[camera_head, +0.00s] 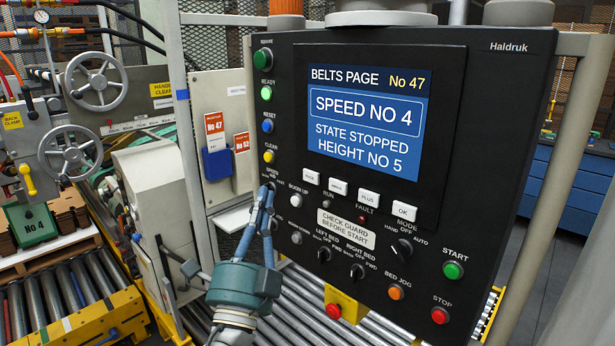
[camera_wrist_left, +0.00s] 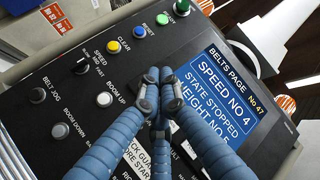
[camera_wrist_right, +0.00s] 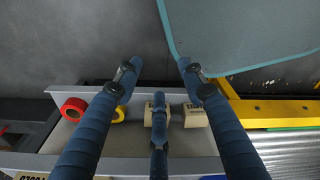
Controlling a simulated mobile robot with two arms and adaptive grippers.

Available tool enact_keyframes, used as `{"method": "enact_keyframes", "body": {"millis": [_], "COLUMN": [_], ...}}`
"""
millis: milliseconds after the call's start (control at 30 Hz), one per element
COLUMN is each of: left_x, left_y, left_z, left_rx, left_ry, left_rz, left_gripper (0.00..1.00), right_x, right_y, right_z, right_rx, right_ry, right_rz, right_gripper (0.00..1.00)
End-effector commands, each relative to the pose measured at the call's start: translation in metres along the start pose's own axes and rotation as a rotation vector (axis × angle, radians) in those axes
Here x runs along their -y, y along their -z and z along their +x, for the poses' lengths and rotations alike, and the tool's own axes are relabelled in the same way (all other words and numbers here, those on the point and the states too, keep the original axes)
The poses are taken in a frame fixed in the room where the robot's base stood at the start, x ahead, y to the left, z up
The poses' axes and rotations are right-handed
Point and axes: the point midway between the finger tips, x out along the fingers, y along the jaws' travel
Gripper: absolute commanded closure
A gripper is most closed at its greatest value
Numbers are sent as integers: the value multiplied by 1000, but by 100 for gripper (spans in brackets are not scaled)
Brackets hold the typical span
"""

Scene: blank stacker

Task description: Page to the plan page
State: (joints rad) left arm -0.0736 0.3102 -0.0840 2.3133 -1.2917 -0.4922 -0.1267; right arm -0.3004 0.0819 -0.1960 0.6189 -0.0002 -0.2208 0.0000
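The black control panel (camera_head: 470,130) has a lit screen (camera_head: 365,117) reading BELTS PAGE No 47, SPEED NO 4, STATE STOPPED, HEIGHT NO 5. Below it is a row of pale keys: a PAGE key (camera_head: 311,177), then minus, plus and an OK key (camera_head: 404,211). My left gripper (camera_head: 266,190) is before the panel's left side, left of the PAGE key, with its fingertips together and empty. In the left wrist view its tips (camera_wrist_left: 157,82) lie over the area beside the screen's edge, hiding keys there; contact cannot be told. My right gripper (camera_wrist_right: 157,75) is open and empty, away from the panel.
A green START button (camera_head: 453,270), red STOP button (camera_head: 440,315) and mode knob (camera_head: 402,248) are on the panel's lower right. The BOOM UP button (camera_wrist_left: 104,99) is near my left fingers. A red tape roll (camera_wrist_right: 73,110) lies on a shelf below my right gripper.

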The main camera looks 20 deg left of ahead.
Motion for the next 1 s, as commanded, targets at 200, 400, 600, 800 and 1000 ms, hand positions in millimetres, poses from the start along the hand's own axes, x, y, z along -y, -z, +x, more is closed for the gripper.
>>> {"method": "enact_keyframes", "body": {"millis": [200, 400, 600, 800, 1000], "left_x": [-4, -16, -30, -42, -45], "left_y": [3, 17, 31, 40, 44], "left_z": [7, 25, 44, 57, 62], "left_rx": [2, 2, 0, 2, 1], "left_ry": [1, 1, 1, 1, -1], "left_rz": [-3, -3, -2, -4, -3], "left_gripper": [100, 100, 100, 100, 100], "right_x": [-4, -2, 2, 8, 9], "right_y": [-3, -2, 0, 2, 2], "right_z": [-2, -6, -9, -1, 0], "right_rx": [4, 3, 1, -3, -4], "right_ry": [-4, -2, 3, 10, 11], "right_rz": [-2, -4, -4, -2, -2], "right_gripper": [60, 60, 60, 60, 60]}}
